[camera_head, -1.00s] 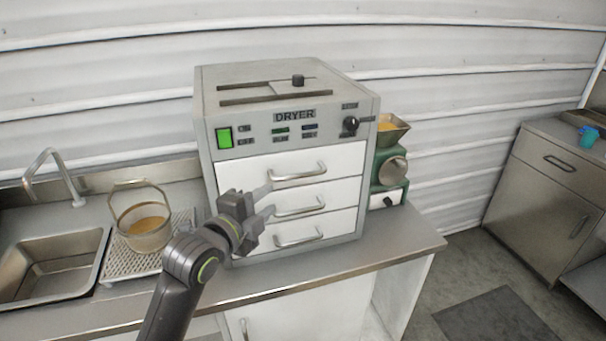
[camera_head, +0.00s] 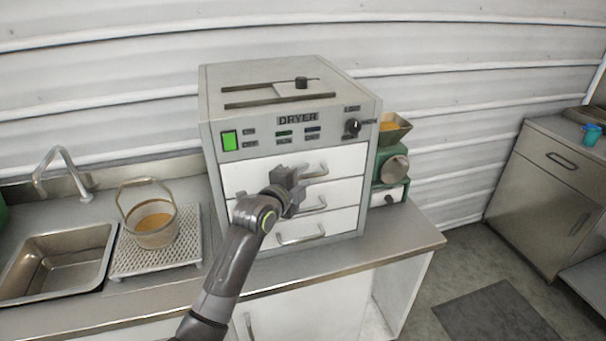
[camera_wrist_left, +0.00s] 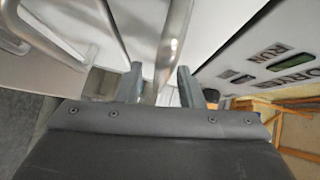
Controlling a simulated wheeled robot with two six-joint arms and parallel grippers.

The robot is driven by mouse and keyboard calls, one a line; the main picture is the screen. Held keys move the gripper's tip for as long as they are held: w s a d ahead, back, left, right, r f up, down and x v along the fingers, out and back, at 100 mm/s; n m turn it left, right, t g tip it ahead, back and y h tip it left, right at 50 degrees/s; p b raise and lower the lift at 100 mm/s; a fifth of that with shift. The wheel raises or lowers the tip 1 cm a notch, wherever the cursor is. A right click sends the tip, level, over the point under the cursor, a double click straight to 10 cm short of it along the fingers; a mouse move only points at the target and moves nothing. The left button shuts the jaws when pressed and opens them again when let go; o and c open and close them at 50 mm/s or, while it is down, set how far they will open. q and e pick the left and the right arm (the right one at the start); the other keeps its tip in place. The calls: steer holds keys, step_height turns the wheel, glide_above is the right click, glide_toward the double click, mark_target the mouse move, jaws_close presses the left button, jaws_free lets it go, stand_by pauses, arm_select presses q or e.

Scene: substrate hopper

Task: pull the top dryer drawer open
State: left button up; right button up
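The dryer (camera_head: 290,100) is a grey box on the counter with three white drawers stacked in its front. The top drawer (camera_head: 345,158) looks flush with the front. Its metal bar handle (camera_head: 318,171) is partly hidden by my left gripper (camera_head: 297,180). In the left wrist view, the top handle (camera_wrist_left: 173,45) runs between the two fingers of my left gripper (camera_wrist_left: 160,87), with a visible gap beside it. The fingers are open around the bar. My right gripper is in neither view.
The middle handle (camera_head: 312,205) and bottom handle (camera_head: 300,236) lie just below the gripper. A green machine (camera_head: 392,170) stands right of the dryer.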

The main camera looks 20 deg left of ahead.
arm_select(q)
steer(key=shift+w+d, duration=0.1)
steer(key=shift+w, duration=0.25)
jaws_close()
